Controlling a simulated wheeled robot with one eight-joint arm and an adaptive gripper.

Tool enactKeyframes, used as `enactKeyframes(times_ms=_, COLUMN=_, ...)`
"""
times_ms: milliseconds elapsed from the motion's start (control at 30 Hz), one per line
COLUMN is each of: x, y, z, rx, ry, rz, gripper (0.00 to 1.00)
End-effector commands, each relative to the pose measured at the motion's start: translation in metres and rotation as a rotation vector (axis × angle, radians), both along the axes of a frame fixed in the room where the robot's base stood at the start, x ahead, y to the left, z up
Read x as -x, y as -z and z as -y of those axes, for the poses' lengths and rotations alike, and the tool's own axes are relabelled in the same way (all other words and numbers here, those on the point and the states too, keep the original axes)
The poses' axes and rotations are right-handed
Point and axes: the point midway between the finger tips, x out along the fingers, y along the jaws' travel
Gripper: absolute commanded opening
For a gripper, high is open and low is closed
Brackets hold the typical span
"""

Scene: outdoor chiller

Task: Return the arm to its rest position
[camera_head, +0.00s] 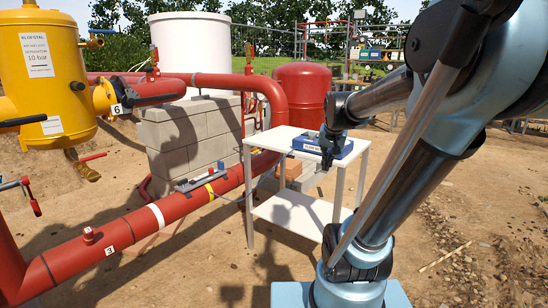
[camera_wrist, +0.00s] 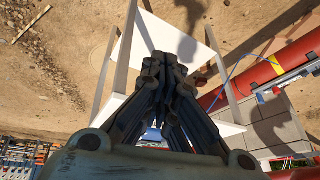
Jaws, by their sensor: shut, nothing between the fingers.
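My arm rises on the right of the head view and bends back down. My gripper (camera_head: 328,150) hangs at its end, in front of or over a blue box (camera_head: 345,147) on the white table (camera_head: 338,192). I cannot tell whether it touches the box. In the wrist view my gripper (camera_wrist: 167,62) points away from the camera with its fingers together and nothing between them. The white table (camera_wrist: 145,30) shows around and beyond the fingers. Most of the blue box is hidden in the wrist view.
A red pipe (camera_head: 130,232) runs along the ground left of the table, with a small device (camera_head: 200,180) on it. A grey block wall (camera_head: 190,135), a yellow tank (camera_head: 42,70) and a red tank (camera_head: 302,95) stand behind. Bare dirt (camera_head: 470,230) lies open at right.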

Motion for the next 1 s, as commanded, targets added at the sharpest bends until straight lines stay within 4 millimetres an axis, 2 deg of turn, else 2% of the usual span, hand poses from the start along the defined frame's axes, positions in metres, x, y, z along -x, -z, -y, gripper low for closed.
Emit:
enactKeyframes(times_ms=33, x=0.02, y=0.01, z=0.0, rx=0.009, ry=-0.021, rz=-0.019, gripper=0.0)
enactKeyframes(times_ms=200, x=0.078, y=0.042, z=0.0, rx=0.041, ry=-0.102, rz=-0.083, gripper=0.0)
enactKeyframes(times_ms=400, x=0.142, y=0.084, z=-0.001, rx=0.072, ry=-0.199, rz=-0.157, gripper=0.0)
enactKeyframes(times_ms=500, x=0.167, y=0.102, z=-0.001, rx=0.083, ry=-0.24, rz=-0.188, gripper=0.0)
enactKeyframes(times_ms=700, x=0.195, y=0.125, z=-0.001, rx=0.095, ry=-0.29, rz=-0.226, gripper=0.0)
enactKeyframes(times_ms=1000, x=0.199, y=0.128, z=-0.001, rx=0.097, ry=-0.299, rz=-0.233, gripper=0.0)
